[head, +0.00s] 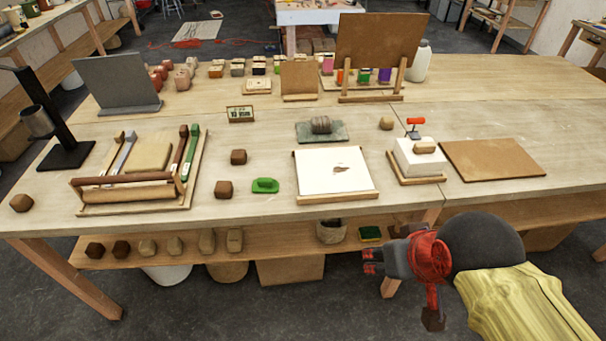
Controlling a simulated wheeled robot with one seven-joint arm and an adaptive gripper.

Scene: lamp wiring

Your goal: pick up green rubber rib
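The green rubber rib (265,185) is a small flat green piece with a raised part on top. It lies on the light wooden table near the front edge, left of a white board. My gripper (370,262) has red fingertips and points left, in front of the table edge at lower right. Its fingertips look apart with nothing between them. It is well to the right of the rib and nearer the camera, not touching it.
Brown blocks (224,189) stand left of the rib. A white board in a wooden frame (335,170) is to its right. A wooden tray with tools (140,210) lies farther left. A lower shelf (290,238) holds blocks and a green-topped item (370,233).

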